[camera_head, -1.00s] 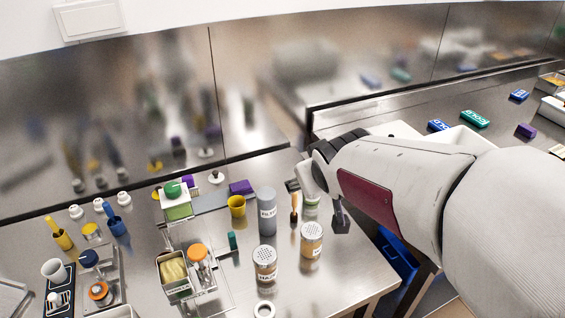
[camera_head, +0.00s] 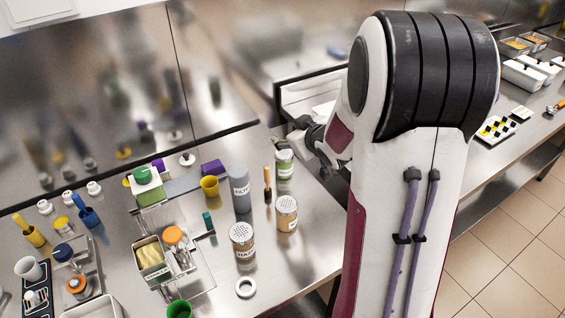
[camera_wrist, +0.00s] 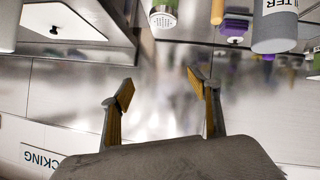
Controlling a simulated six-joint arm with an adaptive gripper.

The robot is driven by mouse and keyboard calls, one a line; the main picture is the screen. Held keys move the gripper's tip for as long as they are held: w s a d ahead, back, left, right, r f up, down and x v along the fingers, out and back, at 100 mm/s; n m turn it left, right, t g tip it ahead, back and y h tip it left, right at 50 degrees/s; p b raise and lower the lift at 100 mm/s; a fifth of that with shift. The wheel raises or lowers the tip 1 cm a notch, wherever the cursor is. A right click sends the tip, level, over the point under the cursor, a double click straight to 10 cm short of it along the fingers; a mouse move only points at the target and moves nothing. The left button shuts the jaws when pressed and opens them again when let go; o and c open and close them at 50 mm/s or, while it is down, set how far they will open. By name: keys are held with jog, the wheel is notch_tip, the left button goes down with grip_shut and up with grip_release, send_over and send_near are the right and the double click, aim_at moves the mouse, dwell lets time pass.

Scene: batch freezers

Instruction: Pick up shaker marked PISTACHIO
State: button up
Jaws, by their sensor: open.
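A shaker with a green band and a pale lid (camera_head: 284,164) stands upright at the table's right side in the head view. Its lettering is too small to read. It also shows at the top of the wrist view (camera_wrist: 163,17), with its holed lid visible. My gripper (camera_wrist: 160,87) is open and empty, with its two fingers apart. In the head view my gripper (camera_head: 284,146) is just behind and beside this shaker, partly hidden by my arm. A brown-labelled shaker (camera_head: 287,214) and a shaker with HAZ on its label (camera_head: 243,240) stand nearer the front.
A grey FILTER bottle (camera_head: 239,190) and an orange-handled tool (camera_head: 267,180) stand left of the green-banded shaker. A white ring (camera_head: 246,287) lies near the front edge.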

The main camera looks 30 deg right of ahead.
jog(key=t+y, duration=0.2)
send_over(290, 159)
jog(key=s, duration=0.3)
notch_tip(290, 159, down, 7)
jog(key=f, duration=0.2)
jog(key=s+f+t+y, duration=0.1)
jog(key=s+d+f+y, duration=0.1)
jog(key=f, duration=0.1)
jog(key=shift+d+f+t, duration=0.1)
jog(key=shift+f+t, duration=0.2)
jog(key=shift+f, duration=0.05)
jog(key=shift+s+f+t+y, duration=0.4)
jog(key=shift+s+f+y, duration=0.1)
jog(key=shift+s+f, duration=0.1)
jog(key=shift+x, duration=1.3)
jog(key=shift+w, duration=0.1)
jog(key=shift+x, duration=2.5)
jog(key=shift+r, duration=0.15)
